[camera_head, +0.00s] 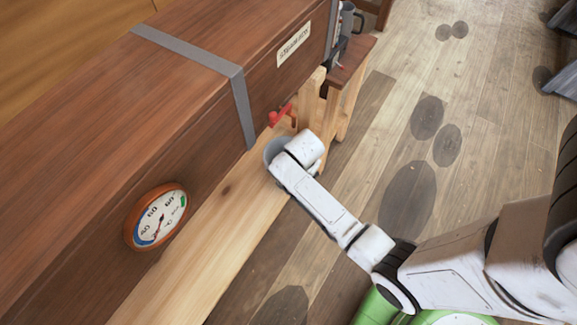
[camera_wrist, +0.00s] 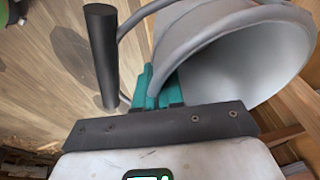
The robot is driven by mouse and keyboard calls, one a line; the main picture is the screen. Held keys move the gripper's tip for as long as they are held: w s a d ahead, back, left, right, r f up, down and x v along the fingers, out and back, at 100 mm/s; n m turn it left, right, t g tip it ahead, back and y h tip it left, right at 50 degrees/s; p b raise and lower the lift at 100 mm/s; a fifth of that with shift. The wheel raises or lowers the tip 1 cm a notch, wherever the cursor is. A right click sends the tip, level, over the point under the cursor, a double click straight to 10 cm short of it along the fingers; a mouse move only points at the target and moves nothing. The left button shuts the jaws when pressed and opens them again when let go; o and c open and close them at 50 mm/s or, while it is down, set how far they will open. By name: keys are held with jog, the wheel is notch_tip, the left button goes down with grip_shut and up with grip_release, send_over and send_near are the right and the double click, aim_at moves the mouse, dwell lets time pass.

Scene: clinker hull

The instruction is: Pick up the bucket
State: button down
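The bucket is light grey. In the head view a small part of the bucket (camera_head: 271,149) shows behind the end of my arm, below the red tap (camera_head: 281,115); the rest is hidden. In the wrist view the bucket (camera_wrist: 255,65) fills the upper right, tilted in the picture, with its open mouth and pale inside showing. Its wire handle with a black grip (camera_wrist: 102,55) is at the left. The teal fingers of my gripper (camera_wrist: 158,88) are close together at the rim, with the bucket's edge between them. In the head view the fingers are hidden.
A long wooden box (camera_head: 120,110) with a grey metal strap and a round dial (camera_head: 157,217) runs along the left. A pale plank (camera_head: 215,225) lies along its foot. A small wooden stool (camera_head: 350,70) stands beyond the tap. The plank floor (camera_head: 480,120) to the right is open.

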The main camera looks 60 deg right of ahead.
jog(key=shift+r, duration=0.15)
dwell(0.5)
jog(key=shift+w+r, duration=0.1)
jog(key=shift+r, duration=0.9)
jog(key=s+r, duration=0.1)
jog(key=r, duration=0.1)
jog(key=s+a+r, duration=0.1)
jog(key=s+r, duration=0.3)
jog(key=r, duration=0.1)
jog(key=shift+s+a+p, duration=0.15)
jog(key=shift+a+p, duration=0.1)
jog(key=shift+p, duration=0.1)
jog(key=s+a+r, duration=0.2)
jog(key=s+r, duration=0.1)
jog(key=s, duration=0.5)
jog(key=shift+a+r+b, duration=0.25)
jog(key=shift+r+b, duration=0.05)
jog(key=shift+r, duration=0.1)
jog(key=shift+s, duration=0.1)
